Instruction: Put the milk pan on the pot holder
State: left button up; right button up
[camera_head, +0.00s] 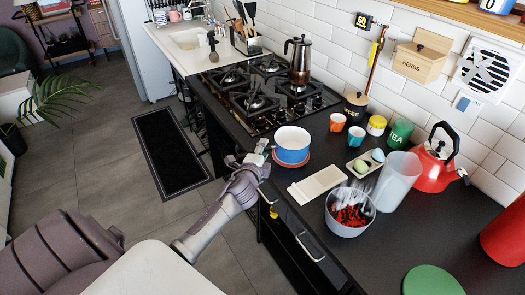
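The milk pan (292,144), blue with a white upper band and white inside, is upright over a round reddish-brown pot holder (304,165) at the counter's front edge, beside the hob. Only the holder's front rim shows under it. I cannot tell whether the pan rests on it or hovers just above. My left gripper (262,152) is at the pan's left side, over the counter edge. The pan's handle is not clearly visible there, and I cannot tell whether the fingers are closed on it. My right gripper is not in view.
The gas hob (262,97) with a moka pot (299,60) lies behind. A green disc (432,281) lies at the front right.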

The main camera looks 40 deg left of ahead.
pick_arm(q)
jog(key=shift+s+r, duration=0.1)
jog(key=shift+s, duration=0.05)
jog(key=v, duration=1.2)
jog(key=s+d+f+n+g+h, duration=0.1)
jog(key=s+d+f+g, duration=0.15)
jog(key=f, duration=0.85)
jog(key=s+d+f+n+g+h, duration=0.15)
jog(key=s+f, duration=0.25)
jog(key=f, duration=0.6)
jog(key=s+d+f+n+g+h, duration=0.1)
jog(key=s+f+n+g, duration=0.2)
jog(key=f, duration=0.8)
jog(key=s+d+f+n+g, duration=0.2)
jog(key=s+f, duration=0.4)
jog(key=s, duration=0.4)
jog(key=s+d+f+n+g+h, duration=0.1)
jog(key=s+d+f+g, duration=0.1)
jog(key=s+f, duration=0.4)
jog(key=s+d+f+n+g+h, duration=0.1)
jog(key=s+f, duration=0.5)
jog(key=s, duration=0.9)
jog(key=shift+d+f+n+g, duration=0.15)
jog(key=shift+d+n+g, duration=0.65)
jog(key=shift+d+n, duration=0.1)
